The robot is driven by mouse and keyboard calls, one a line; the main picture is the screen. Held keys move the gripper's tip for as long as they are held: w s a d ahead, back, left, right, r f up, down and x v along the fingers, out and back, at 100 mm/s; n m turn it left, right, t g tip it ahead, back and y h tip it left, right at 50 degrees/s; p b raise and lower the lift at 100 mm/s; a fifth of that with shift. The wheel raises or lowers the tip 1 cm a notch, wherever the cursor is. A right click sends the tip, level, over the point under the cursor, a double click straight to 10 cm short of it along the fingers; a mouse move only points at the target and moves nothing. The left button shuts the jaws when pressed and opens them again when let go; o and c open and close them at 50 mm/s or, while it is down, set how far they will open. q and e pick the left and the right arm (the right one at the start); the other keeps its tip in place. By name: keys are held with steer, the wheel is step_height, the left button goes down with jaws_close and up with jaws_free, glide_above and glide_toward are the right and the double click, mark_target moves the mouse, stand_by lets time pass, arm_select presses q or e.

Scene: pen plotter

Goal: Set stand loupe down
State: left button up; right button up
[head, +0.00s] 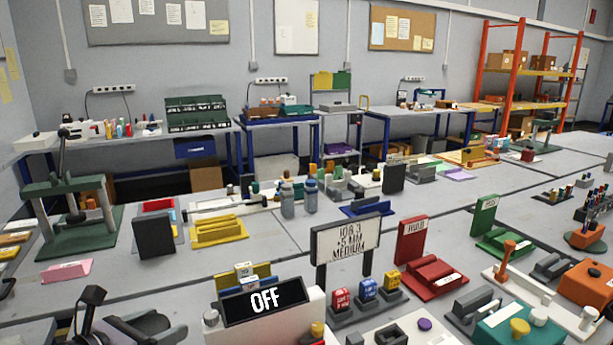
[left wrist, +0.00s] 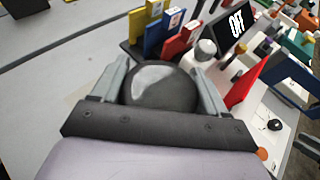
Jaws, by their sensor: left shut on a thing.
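The stand loupe (left wrist: 160,87) is a dark, rounded piece with a pale sheen on top. In the left wrist view it sits between the two grey fingers of my left gripper (left wrist: 160,88), which is shut on it. Its underside is hidden, so I cannot tell whether it touches the surface below. In the head view my left gripper (head: 120,328) shows as dark parts at the bottom left edge, partly cut off.
A white device with an OFF display (head: 265,301) stands right of my left gripper. Yellow, blue and red upright cards (left wrist: 165,32) stand just beyond the loupe in the left wrist view. A pink block (head: 66,271) lies at left. Grey table (left wrist: 65,75) is bare left of the loupe.

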arm_select(q)
steer(key=s+d+r+n+t+y, duration=0.1)
steer(key=s+d+n+y, duration=0.3)
steer(key=s+d, duration=0.4)
steer(key=shift+y, duration=0.4)
